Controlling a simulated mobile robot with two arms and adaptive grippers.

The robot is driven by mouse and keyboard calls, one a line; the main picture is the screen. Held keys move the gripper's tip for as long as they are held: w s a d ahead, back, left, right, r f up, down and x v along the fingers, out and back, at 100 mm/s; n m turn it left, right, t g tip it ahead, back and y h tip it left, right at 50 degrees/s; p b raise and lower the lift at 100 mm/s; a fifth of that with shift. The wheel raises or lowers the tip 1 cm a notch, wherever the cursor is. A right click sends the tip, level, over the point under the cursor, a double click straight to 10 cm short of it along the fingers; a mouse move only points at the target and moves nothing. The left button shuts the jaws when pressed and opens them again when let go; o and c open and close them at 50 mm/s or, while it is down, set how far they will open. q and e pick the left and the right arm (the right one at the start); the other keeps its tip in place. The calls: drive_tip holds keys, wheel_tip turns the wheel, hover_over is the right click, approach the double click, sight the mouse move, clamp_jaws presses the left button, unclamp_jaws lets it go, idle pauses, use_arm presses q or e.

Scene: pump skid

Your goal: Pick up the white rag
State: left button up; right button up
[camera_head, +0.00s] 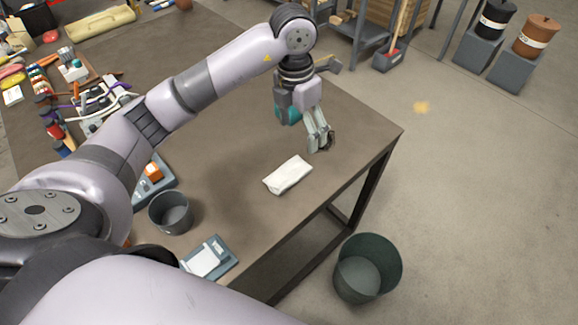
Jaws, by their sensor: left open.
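The white rag (288,175) lies folded on the brown tabletop (345,125), near the table's right-hand front edge. My left gripper (322,146) points down beyond the rag and slightly to its right in the picture. It is open, with no object visible between its fingers, and it appears apart from the rag. A teal item (287,115) shows beside the gripper, partly hidden by it; I cannot tell what it is. My right gripper is not in view.
A grey cup (171,212) and a blue-grey tray with white cards (210,258) stand on the table nearer me. Tools and cables crowd its left side (75,100). A dark green bin (367,268) stands on the floor off the right edge.

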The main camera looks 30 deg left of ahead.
use_arm(q)
drive_tip(key=a, duration=0.2)
drive_tip(key=y, duration=0.1)
hover_over(288, 171)
drive_tip(key=f, duration=1.1)
drive_tip(key=shift+w+d+p, duration=0.2)
drive_tip(key=shift+d+p, duration=0.1)
drive_tip(key=shift+p, duration=0.05)
drive_tip(key=f+p, duration=0.1)
drive_tip(key=f, duration=0.3)
drive_tip(key=shift+s+a+f+p, duration=0.2)
drive_tip(key=shift+f+p, duration=0.2)
drive_tip(key=shift+f, duration=0.45)
drive_tip(key=c, duration=1.2)
